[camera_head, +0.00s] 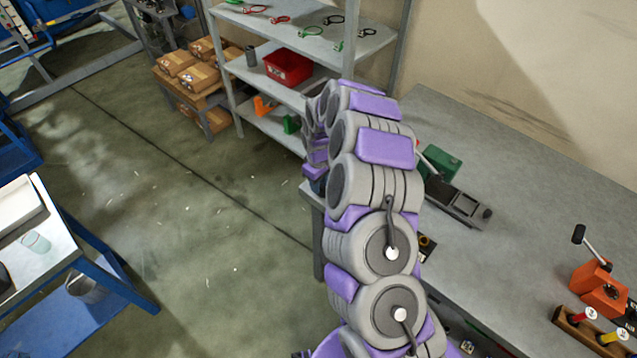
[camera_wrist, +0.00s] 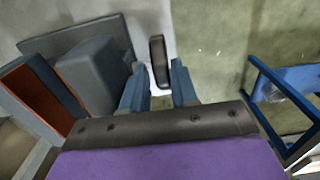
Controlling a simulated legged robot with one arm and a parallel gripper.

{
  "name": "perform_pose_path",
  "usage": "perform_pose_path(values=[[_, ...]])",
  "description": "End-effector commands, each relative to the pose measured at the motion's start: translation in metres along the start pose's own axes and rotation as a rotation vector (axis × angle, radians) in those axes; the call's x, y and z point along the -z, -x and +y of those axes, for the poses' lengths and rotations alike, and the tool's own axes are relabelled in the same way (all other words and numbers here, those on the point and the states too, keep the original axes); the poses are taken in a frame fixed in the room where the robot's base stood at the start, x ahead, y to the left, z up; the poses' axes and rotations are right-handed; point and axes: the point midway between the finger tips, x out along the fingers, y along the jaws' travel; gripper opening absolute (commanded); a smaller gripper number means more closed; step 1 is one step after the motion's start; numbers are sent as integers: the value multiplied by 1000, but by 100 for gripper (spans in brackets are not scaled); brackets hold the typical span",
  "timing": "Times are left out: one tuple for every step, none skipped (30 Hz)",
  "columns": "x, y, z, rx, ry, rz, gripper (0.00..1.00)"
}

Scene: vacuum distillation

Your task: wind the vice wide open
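In the wrist view, my gripper (camera_wrist: 160,85) has its two blue-grey fingers apart. A dark, rounded handle (camera_wrist: 157,60) stands just beyond and between the fingertips, with gaps showing beside it; I cannot tell how far ahead it is. A large blue-grey block (camera_wrist: 85,75), perhaps part of the vice, lies close to the left finger. In the head view, my gripper is mostly hidden behind my arm. A dark grey, slotted device that looks like a vice (camera_head: 457,204) lies on the bench right of my arm. I cannot tell whether it is the same thing.
The grey bench (camera_head: 530,220) bears a green box (camera_head: 441,160) and an orange device with a crank (camera_head: 598,288). Shelves (camera_head: 345,45) stand behind my arm. A blue-framed table (camera_head: 75,262) stands at left. The floor between is clear.

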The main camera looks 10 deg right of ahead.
Motion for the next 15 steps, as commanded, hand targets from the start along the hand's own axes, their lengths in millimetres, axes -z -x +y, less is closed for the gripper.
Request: perform_pose_path(values=[[0, 0, -1, -1, 1, -1, 28], [1, 0, -1, -1, 1, -1, 28], [1, 0, -1, -2, 1, -1, 28], [1, 0, -1, -2, 1, -1, 28], [1, 0, -1, -2, 1, -1, 28], [1, 0, -1, -2, 1, -1, 27], [1, 0, -1, -2, 2, -1, 24], [1, 0, -1, -2, 1, -1, 21], [1, 0, -1, -2, 1, -1, 17], [1, 0, -1, -2, 1, -1, 14], [1, 0, -1, -2, 1, -1, 11], [1, 0, -1, -2, 1, -1, 8], [1, 0, -1, -2, 1, -1, 5], [2, 0, -1, -1, 1, -1, 2], [2, 0, -1, -1, 1, -1, 0]])
